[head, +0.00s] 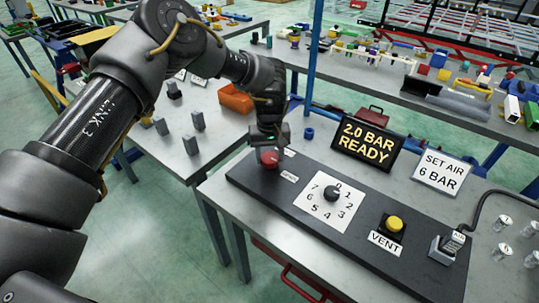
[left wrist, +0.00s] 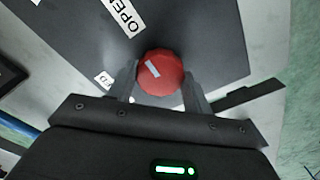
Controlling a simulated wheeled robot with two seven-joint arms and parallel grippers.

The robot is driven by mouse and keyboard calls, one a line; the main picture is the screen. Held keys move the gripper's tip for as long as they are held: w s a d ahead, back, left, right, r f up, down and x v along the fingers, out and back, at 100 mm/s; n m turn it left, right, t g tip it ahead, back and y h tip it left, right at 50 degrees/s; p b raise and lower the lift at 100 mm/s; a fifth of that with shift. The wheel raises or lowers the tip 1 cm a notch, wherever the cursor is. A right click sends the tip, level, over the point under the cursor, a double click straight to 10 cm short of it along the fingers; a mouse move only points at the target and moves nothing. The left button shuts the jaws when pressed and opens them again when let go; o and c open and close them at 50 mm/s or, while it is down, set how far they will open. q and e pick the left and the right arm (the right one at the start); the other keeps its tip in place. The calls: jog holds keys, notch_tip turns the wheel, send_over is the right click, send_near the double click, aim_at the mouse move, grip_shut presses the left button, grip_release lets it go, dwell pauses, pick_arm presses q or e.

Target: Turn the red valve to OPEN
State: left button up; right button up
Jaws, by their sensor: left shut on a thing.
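The red valve (head: 269,158) is a round red knob at the left end of the dark panel (head: 370,245). It shows large in the left wrist view (left wrist: 161,74), with a pale mark on its top. My left gripper (head: 268,147) comes down over it, and its two fingers (left wrist: 165,88) are shut on either side of the knob. The OPEN label (left wrist: 124,16) lies on the panel beyond the knob. A second small label (left wrist: 104,79) is partly hidden by a finger. My right gripper is not in view.
The panel also holds a numbered dial (head: 331,194), a yellow VENT button (head: 394,224) and a small grey connector block (head: 446,247). A display (head: 366,140) reads "2.0 BAR READY". A sign (head: 441,171) reads "SET AIR 6 BAR". Grey blocks and an orange bin (head: 236,99) are on the left table.

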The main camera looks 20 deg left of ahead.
aim_at(269, 158)
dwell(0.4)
pick_arm(q)
jog(key=o, duration=1)
jog(key=shift+r, duration=0.1)
jog(key=shift+r, duration=0.4)
notch_tip(269, 158, up, 10)
jog(key=shift+f+b, duration=0.1)
jog(key=shift+b, duration=0.9)
jog(key=shift+s+f, duration=0.1)
jog(key=shift+s, duration=0.05)
